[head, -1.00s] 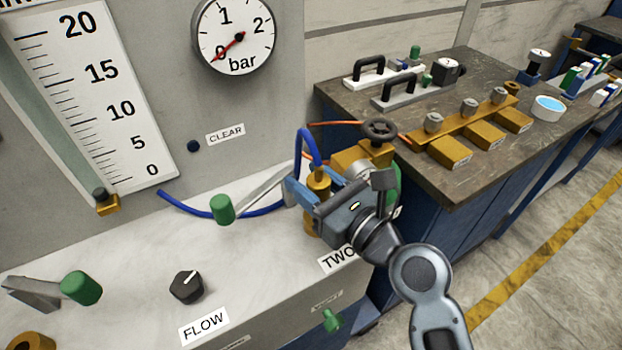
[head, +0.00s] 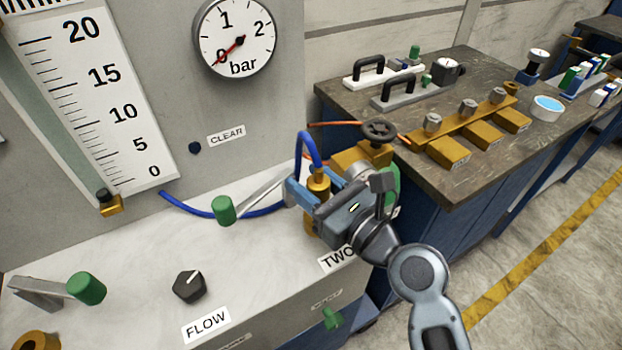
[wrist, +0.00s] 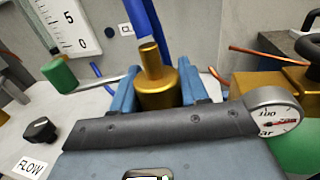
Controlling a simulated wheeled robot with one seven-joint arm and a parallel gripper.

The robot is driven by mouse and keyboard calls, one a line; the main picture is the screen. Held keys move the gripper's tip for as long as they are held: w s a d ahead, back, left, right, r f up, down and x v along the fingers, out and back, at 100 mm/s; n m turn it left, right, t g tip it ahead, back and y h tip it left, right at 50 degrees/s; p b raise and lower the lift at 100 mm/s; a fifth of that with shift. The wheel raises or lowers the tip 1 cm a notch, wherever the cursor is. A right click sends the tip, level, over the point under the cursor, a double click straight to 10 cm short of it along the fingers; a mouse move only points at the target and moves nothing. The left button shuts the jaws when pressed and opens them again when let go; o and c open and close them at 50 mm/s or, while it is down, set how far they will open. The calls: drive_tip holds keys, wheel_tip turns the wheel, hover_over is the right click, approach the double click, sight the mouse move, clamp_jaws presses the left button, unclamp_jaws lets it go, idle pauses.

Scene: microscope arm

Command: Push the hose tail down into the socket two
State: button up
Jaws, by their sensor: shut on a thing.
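The brass hose tail (head: 318,183) stands upright between the blue fingers of my gripper (head: 316,192). The blue hose (head: 310,146) arches out of its top. In the wrist view the brass hose tail (wrist: 155,92) sits between both fingers, with the blue hose (wrist: 143,22) above it. My gripper is shut on it. More brass (head: 311,224) shows just under the fingers, behind the TWO label (head: 337,259). I cannot tell whether this is the socket or the lower tail. The seat between tail and socket is hidden by my gripper.
A green-tipped lever (head: 223,210) stands close left of my gripper. The black FLOW knob (head: 189,287) is on the grey bench top. A brass valve with a dark handwheel (head: 380,130) stands close behind right. The panel wall with the pressure gauge (head: 236,37) rises behind.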

drive_tip(key=shift+f+b, duration=1.35)
drive_tip(key=shift+f, duration=0.65)
drive_tip(key=o, duration=1.3)
drive_tip(key=shift+c, duration=0.2)
drive_tip(key=shift+s+f, duration=0.1)
drive_tip(key=v, duration=0.7)
drive_tip(key=shift+s+d+b, duration=0.2)
drive_tip(key=shift+d+b, duration=0.15)
drive_tip(key=shift+b, duration=0.05)
